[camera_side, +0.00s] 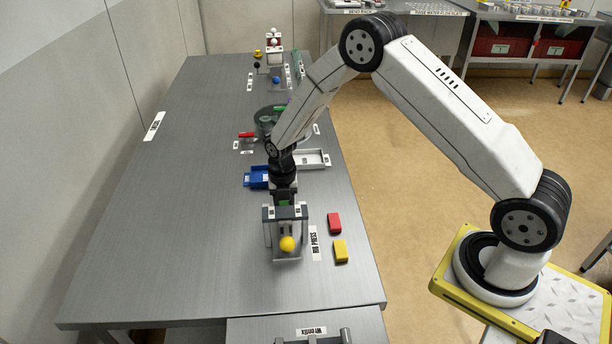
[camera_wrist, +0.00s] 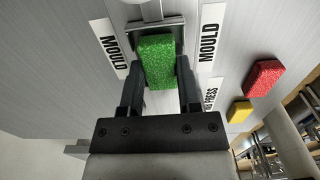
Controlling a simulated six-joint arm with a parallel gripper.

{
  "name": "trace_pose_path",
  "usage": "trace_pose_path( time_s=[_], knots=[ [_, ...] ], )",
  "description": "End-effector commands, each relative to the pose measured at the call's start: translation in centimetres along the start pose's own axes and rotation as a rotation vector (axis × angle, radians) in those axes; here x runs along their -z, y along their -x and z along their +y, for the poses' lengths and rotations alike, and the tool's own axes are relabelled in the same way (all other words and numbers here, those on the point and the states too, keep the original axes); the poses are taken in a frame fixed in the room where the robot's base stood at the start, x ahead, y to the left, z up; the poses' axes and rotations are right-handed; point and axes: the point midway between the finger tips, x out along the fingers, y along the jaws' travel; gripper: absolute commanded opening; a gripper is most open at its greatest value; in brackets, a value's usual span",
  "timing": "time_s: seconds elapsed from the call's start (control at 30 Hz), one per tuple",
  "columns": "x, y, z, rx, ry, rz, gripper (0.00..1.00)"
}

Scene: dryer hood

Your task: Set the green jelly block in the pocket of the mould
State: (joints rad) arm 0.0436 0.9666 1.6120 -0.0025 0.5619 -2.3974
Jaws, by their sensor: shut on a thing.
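The green jelly block (camera_wrist: 157,62) is a speckled green oblong between the two dark fingers of my gripper (camera_wrist: 158,75) in the wrist view. My gripper is shut on its sides. The grey mould (camera_wrist: 174,22) shows around the block's far end, between two labels reading MOULD. Whether the block is inside the pocket or just above it I cannot tell. In the side view my gripper (camera_side: 284,192) points down behind the press frame, and only a sliver of the green block (camera_side: 284,199) shows. The pocket is hidden there.
The press (camera_side: 270,240) with a yellow ball knob (camera_side: 287,243) stands close in front of my gripper. A red block (camera_side: 334,223) and a yellow block (camera_side: 340,251) lie to its right. A blue tray (camera_side: 256,178) and a white tray (camera_side: 313,158) are behind. The table's left side is clear.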

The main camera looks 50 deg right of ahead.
Motion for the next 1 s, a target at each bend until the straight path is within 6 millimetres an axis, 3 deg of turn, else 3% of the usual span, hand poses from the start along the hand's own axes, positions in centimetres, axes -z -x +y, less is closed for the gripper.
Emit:
trace_pose_path(
  time_s=[0.2,0.23,0.3,0.33,0.77,1.0],
  knots=[
    [0.0,-0.4,0.0,0.000,0.000,0.001,0.00],
    [0.0,-0.3,0.0,0.000,0.000,0.000,0.52],
    [0.0,-0.3,0.0,0.000,0.000,0.000,0.74],
    [0.0,-0.3,0.0,0.000,0.000,0.000,0.78],
    [0.0,0.0,0.0,0.000,0.000,0.000,0.78],
    [0.0,1.6,0.0,-0.001,0.000,0.000,0.78]
  ],
)
